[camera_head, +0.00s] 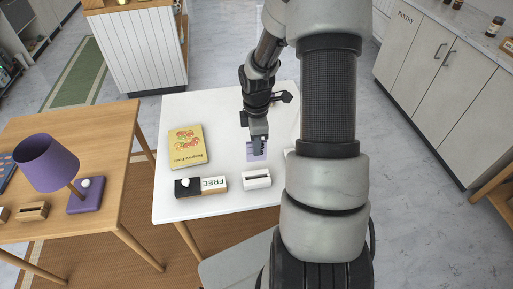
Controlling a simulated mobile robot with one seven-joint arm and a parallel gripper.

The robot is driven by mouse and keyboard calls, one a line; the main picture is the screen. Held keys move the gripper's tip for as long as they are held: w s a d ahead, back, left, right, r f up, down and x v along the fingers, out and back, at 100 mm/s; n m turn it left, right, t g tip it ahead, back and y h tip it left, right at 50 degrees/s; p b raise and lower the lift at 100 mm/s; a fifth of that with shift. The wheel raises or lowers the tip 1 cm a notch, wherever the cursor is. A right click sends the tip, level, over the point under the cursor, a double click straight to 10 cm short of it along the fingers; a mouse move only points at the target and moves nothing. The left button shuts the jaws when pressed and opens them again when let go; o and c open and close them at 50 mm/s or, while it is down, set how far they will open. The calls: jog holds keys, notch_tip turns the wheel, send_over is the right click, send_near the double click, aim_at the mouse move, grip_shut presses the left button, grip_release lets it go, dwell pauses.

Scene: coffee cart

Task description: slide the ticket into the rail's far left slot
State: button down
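My gripper (257,141) points down over the white table and appears shut on a pale lavender card, which I take for the ticket (251,154). The ticket hangs upright below the fingers, which cover part of it. A small white block with a dark slot along its top (257,182) stands near the table's front edge, just in front of the ticket in the picture. It may be the rail or part of it; separate slots cannot be made out. The ticket looks apart from this block. My arm hides the right part of the table.
A yellow book (187,146) lies on the white table (225,110) at left. A black-and-wood block with a "FREE" sign (213,184) stands left of the white block. A purple lamp (48,162) stands on the wooden table (105,130). The white table's back left is clear.

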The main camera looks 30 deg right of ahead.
jog(key=shift+r+p, duration=1.1)
jog(key=shift+r, duration=0.45)
